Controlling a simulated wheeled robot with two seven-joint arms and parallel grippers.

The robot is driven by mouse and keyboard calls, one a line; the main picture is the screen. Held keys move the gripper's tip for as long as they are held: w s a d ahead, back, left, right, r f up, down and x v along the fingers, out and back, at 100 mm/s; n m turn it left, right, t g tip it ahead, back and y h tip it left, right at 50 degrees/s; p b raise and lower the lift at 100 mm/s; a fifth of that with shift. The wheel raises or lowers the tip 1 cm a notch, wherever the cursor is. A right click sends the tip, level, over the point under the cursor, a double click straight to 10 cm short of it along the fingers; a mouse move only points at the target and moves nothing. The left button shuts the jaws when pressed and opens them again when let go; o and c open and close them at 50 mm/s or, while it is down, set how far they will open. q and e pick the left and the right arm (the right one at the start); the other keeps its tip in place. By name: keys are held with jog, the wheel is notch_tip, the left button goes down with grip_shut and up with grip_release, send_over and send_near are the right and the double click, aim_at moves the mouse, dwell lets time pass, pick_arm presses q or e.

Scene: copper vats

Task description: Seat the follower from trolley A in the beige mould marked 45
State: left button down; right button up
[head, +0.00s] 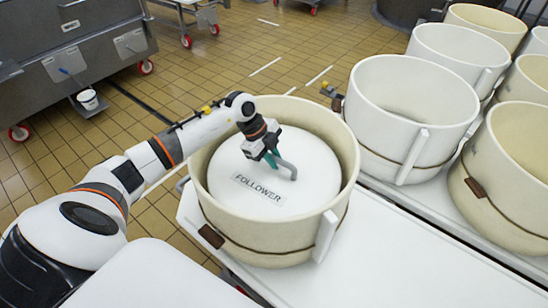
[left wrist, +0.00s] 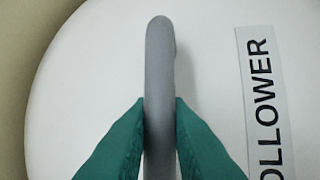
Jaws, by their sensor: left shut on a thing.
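The follower (head: 225,170) is a white round disc with a grey bar handle (head: 288,168) and a label reading FOLLOWER. It lies within the rim of a beige mould (head: 255,232) on the white table. I cannot tell whether it rests at full depth or hangs. No number 45 shows on this mould. My left gripper (head: 272,158) is above the disc, its green fingers shut on the handle. In the left wrist view the grey handle (left wrist: 159,80) stands between both fingers, with the follower's white top (left wrist: 85,70) below. My right gripper is not identifiable.
A white mould (head: 405,120) stands close behind on the right, with more beige and white moulds beyond. The white table (head: 400,250) is clear at front right.

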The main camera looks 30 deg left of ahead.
pick_arm(q)
jog(key=shift+f, duration=0.25)
dwell(0.4)
